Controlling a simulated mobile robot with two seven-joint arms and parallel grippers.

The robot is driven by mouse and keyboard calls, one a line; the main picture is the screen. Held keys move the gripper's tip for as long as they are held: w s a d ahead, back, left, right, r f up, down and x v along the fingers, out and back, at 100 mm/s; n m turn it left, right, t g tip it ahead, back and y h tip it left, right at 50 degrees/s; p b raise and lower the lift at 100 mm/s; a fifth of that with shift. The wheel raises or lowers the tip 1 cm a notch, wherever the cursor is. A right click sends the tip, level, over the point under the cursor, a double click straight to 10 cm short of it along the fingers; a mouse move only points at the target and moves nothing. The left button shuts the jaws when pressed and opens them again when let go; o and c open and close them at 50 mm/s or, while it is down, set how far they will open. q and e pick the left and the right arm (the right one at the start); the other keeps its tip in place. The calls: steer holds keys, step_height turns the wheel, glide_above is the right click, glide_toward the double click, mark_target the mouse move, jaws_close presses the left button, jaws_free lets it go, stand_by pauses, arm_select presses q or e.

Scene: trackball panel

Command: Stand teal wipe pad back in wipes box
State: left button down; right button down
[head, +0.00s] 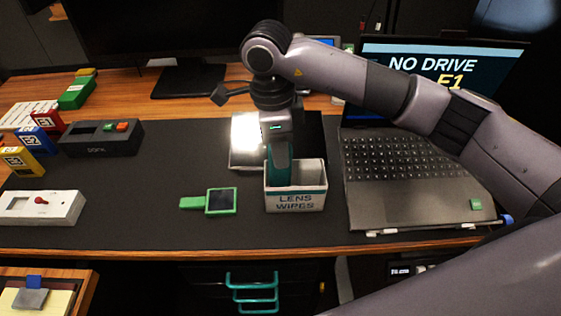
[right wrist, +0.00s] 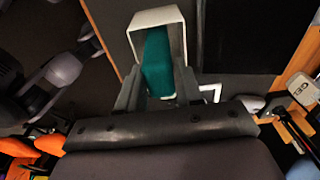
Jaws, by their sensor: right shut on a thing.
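The wipes box (head: 296,203) is a white open-topped box marked "LENS WIPES", upright near the table's front edge. The teal wipe pad (head: 279,158) stands upright, its lower part behind the box's front wall, towards the left of the opening. My right gripper (head: 278,135) is above the box, pointing down and shut on the pad's upper part. In the right wrist view the pad (right wrist: 157,62) lies between the two fingers, with the box rim (right wrist: 155,15) around its far end. Whether the pad touches the box floor is hidden. My left gripper is out of view.
An open laptop (head: 415,170) stands close to the right of the box. A green-framed device (head: 220,201) lies to the left. A bright panel (head: 247,135) is behind the box. A dark dock (head: 100,138) and white switch box (head: 40,207) are further left. The mat between is clear.

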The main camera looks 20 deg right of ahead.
step_height(320, 180, down, 4)
steer(key=shift+f, duration=0.25)
steer(key=shift+f, duration=0.25)
steer(key=c, duration=1)
jaws_free()
steer(key=shift+r, duration=0.1)
steer(key=shift+r, duration=0.2)
steer(key=r, duration=0.8)
steer(key=a+r, duration=0.1)
steer(key=r, duration=0.3)
steer(key=shift+w, duration=0.15)
